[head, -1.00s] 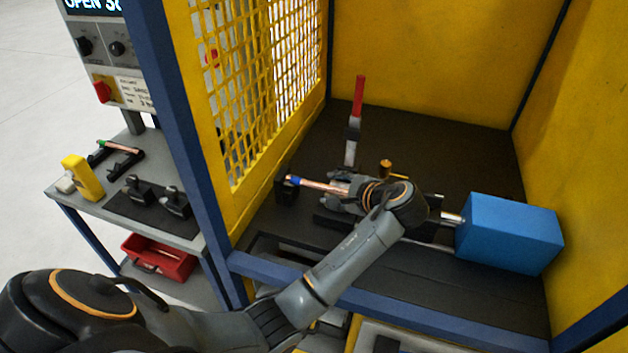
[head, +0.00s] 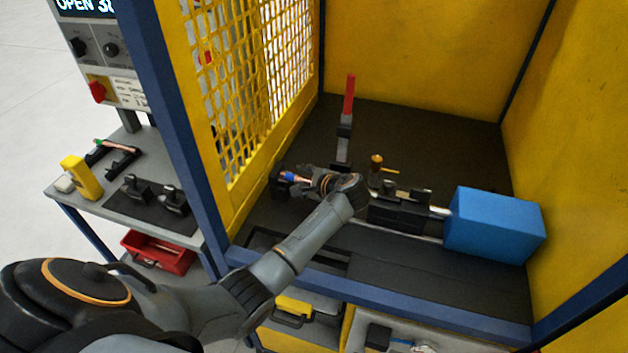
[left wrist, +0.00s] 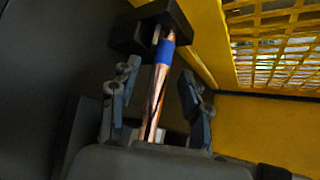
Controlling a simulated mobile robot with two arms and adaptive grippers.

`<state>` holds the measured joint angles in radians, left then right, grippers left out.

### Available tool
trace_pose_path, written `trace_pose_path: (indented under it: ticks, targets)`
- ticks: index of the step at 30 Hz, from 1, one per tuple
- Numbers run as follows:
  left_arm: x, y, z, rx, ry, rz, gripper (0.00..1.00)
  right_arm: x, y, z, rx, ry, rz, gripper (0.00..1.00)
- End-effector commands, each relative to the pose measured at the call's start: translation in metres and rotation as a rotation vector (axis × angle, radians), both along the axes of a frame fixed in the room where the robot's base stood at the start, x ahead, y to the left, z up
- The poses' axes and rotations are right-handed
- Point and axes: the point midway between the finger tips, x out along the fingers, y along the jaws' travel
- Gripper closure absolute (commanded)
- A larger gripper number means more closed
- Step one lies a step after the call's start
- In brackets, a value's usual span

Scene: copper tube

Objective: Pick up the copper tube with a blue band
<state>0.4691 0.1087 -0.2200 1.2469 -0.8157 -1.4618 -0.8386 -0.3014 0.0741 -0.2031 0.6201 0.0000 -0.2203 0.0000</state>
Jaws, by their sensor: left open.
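The copper tube with a blue band (head: 288,176) lies in the machine, its banded end at a black block (head: 277,186) on the left. In the left wrist view the copper tube (left wrist: 155,98) runs between my open fingers, its blue band (left wrist: 164,52) near the black holder. My left gripper (head: 303,177) is over the tube in the head view, and its fingers stand apart on both sides of the tube in the left wrist view (left wrist: 158,98). The hand and wrist hide the rest of the tube. My right gripper is not in view.
A blue box (head: 494,226) with a metal rod stands at the right. A red-handled lever (head: 347,110) rises behind the tube. A yellow mesh guard (head: 262,90) is close on the left. Another copper tube with a green end (head: 114,146) rests on the side table (head: 190,232).

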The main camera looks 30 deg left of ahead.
Motion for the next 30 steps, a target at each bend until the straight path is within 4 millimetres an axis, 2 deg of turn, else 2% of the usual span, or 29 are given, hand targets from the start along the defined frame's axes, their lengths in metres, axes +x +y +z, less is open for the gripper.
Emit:
trace_pose_path:
  ticks: [4, 5, 11, 12, 23, 26, 30]
  targets:
    - [0.0, 0.0, 0.0, 0.0, 0.0, 0.0, 0.53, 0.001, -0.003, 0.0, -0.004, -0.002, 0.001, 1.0]
    - [0.0, 0.0, 0.0, 0.0, 0.0, 0.0, 0.57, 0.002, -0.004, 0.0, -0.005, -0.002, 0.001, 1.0]
    - [0.0, 0.0, 0.0, 0.0, 0.0, 0.0, 0.98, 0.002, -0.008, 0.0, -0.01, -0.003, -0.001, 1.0]
    - [0.0, 0.0, 0.0, 0.0, 0.0, 0.0, 1.0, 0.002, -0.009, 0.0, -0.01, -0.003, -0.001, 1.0]
    - [0.0, 0.0, 0.006, 0.001, -0.001, 0.001, 1.0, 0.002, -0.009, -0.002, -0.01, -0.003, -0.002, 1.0]
    - [0.001, 0.0, 0.02, 0.0, -0.005, 0.0, 1.0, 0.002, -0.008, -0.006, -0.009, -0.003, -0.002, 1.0]
    - [0.001, 0.0, 0.049, 0.0, -0.008, 0.001, 1.0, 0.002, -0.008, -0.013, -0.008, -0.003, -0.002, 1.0]
